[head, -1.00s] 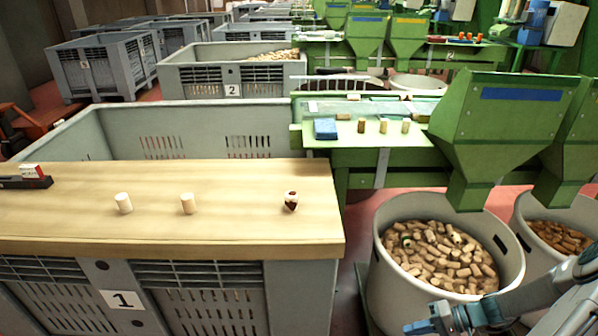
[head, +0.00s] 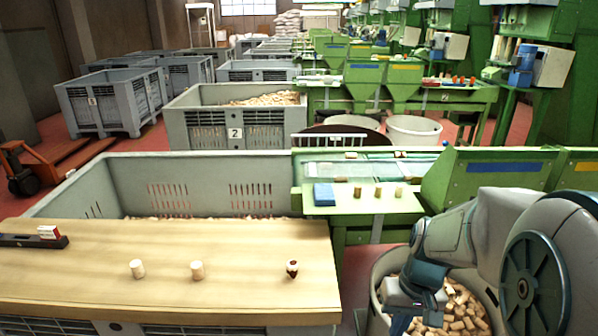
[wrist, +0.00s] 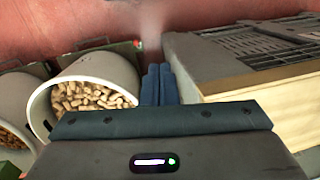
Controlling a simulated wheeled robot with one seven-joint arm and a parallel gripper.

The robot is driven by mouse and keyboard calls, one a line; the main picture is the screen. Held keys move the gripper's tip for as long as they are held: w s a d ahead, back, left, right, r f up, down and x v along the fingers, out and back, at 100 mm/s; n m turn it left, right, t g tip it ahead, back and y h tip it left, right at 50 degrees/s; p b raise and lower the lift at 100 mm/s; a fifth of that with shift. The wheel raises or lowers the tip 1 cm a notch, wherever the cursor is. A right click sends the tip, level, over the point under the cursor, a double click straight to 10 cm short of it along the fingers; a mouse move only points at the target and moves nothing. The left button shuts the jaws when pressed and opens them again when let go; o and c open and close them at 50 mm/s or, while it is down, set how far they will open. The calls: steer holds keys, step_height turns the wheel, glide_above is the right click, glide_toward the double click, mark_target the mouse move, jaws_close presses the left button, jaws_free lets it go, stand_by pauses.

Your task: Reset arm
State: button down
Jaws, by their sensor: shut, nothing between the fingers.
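My arm is on the right of the head view, folded in front of the cork-filled white tub (head: 470,310). My gripper (head: 399,325) points downward over the tub's left side in that view, its tips near the lower picture edge. In the wrist view, the blue fingers of my gripper (wrist: 158,85) lie together with nothing between them. They show against the red floor, between the tub (wrist: 110,68) and the grey crate with the wooden board (wrist: 260,100).
A green bench (head: 350,205) with a blue block (head: 324,194) stands behind.

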steer(key=s+a+r+t+p, duration=0.1)
steer(key=s+a+r+p, duration=0.1)
steer(key=r, duration=0.4)
steer(key=s+a+r+t+h+p, duration=0.1)
steer(key=s+a+r+t+p, duration=0.1)
steer(key=r, duration=0.5)
steer(key=shift+s+a+t+h+p, duration=0.25)
steer(key=shift+s+p, duration=0.3)
steer(key=shift+s, duration=0.5)
